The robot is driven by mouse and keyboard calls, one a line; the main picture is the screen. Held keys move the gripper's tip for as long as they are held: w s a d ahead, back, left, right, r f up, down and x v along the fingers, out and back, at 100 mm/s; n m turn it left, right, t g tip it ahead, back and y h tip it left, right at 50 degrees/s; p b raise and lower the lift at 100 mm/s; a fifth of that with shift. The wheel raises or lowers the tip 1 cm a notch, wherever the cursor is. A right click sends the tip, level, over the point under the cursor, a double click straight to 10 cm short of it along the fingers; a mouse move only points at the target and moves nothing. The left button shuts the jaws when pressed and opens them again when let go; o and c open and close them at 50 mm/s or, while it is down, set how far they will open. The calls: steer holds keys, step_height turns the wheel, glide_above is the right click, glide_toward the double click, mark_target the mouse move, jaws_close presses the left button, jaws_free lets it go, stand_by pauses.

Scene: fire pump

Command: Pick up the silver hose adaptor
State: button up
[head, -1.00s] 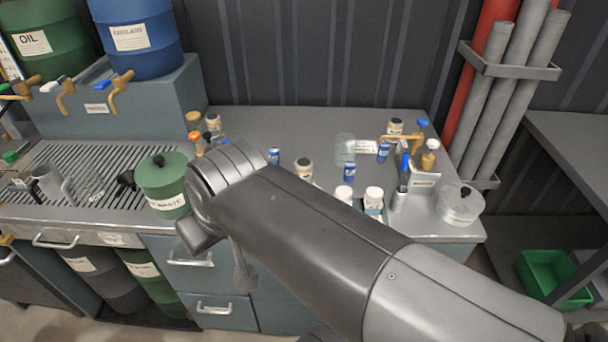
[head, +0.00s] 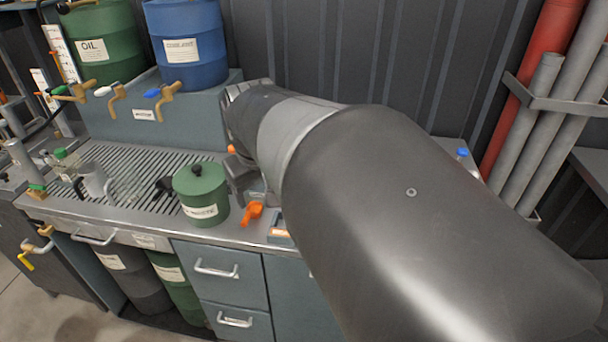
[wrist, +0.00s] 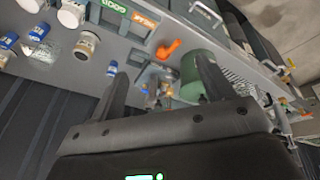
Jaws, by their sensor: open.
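I cannot make out a silver hose adaptor for certain in either view. A grey-silver upright cylinder with a green band (head: 22,165) stands at the far left of the head view, but I cannot tell what it is. My gripper (wrist: 162,68) is open in the wrist view, with its two fingers apart and nothing seen held between them. Small bottles and fittings show beyond the fingers, too small to tell apart. In the head view my own arm covers the right half of the bench and whatever lies behind it.
A green lidded pot (head: 202,194) stands beside a slatted drain (head: 135,165) with a metal mug (head: 94,181). An orange object (head: 252,213) lies right of the pot. Green (head: 95,45) and blue (head: 187,45) drums stand behind. Jars (wrist: 84,44) and blue cans show in the wrist view.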

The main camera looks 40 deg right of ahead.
steer(key=w+d+f+g, duration=0.1)
steer(key=w+d+f, duration=0.2)
steer(key=d, duration=0.6)
steer(key=w+d+f+g+y, duration=0.1)
steer(key=d+f, duration=0.3)
steer(key=d, duration=0.6)
steer(key=w+d+f+g, duration=0.1)
steer(key=w+d+f, duration=0.3)
steer(key=d, duration=0.5)
steer(key=shift+w+d+f+y, duration=0.1)
steer(key=shift+w+d+y, duration=0.15)
steer(key=shift+w+y, duration=0.1)
steer(key=shift+d+f, duration=0.25)
steer(key=shift+f, duration=0.05)
step_height(320, 180, down, 5)
steer(key=shift+r, duration=0.15)
steer(key=shift+w+a+f, duration=0.1)
steer(key=shift+a+f, duration=0.1)
steer(key=shift+f, duration=1.25)
steer(key=shift+a+f, duration=0.2)
steer(key=shift+f, duration=1.25)
steer(key=shift+c, duration=0.4)
steer(key=c, duration=1.2)
